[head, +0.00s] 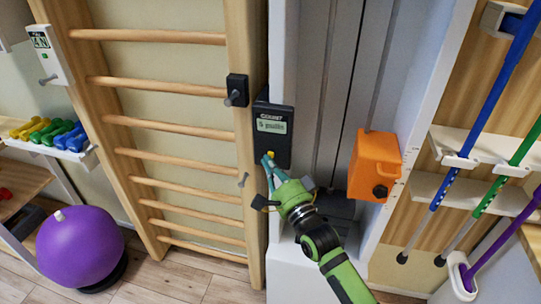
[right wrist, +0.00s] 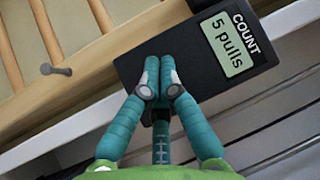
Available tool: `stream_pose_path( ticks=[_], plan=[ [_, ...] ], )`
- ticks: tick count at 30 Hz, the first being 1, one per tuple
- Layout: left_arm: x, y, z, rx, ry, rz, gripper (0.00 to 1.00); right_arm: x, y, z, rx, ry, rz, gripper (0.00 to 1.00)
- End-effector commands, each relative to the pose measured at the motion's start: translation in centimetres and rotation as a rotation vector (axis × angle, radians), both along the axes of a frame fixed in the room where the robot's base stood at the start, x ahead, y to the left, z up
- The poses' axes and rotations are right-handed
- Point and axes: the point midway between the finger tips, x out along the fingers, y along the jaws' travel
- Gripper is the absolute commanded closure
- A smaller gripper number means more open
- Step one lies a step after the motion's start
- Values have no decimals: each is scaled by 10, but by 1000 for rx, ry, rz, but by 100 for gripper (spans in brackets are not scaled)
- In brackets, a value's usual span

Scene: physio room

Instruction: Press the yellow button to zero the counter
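The counter (head: 284,148) is a black box with a small lit display, mounted beside the wooden wall bars. In the right wrist view the counter (right wrist: 190,45) shows "COUNT" and "5 pulls" on its display (right wrist: 228,43). My right gripper (head: 267,158) reaches up to the lower part of the counter. In the right wrist view the teal fingertips of this gripper (right wrist: 160,65) are together, with nothing seen between them, over the counter's face. I cannot tell whether they touch it. No yellow button is clearly visible; the fingers cover part of the face. My left gripper is not in view.
An orange box (head: 374,165) hangs right of the counter, near my right arm. Wall bars (head: 165,131) with a black fitting (head: 237,90) stand to the left. A purple ball (head: 80,246) is at lower left. Colored poles (head: 490,90) hang at right.

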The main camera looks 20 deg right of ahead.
Motion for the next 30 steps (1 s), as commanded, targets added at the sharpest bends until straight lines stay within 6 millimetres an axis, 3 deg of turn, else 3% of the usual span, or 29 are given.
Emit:
stream_pose_path(
  ticks=[30],
  plan=[
    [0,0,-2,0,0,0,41,7,-5,0,0,0,0,100]
  ],
)
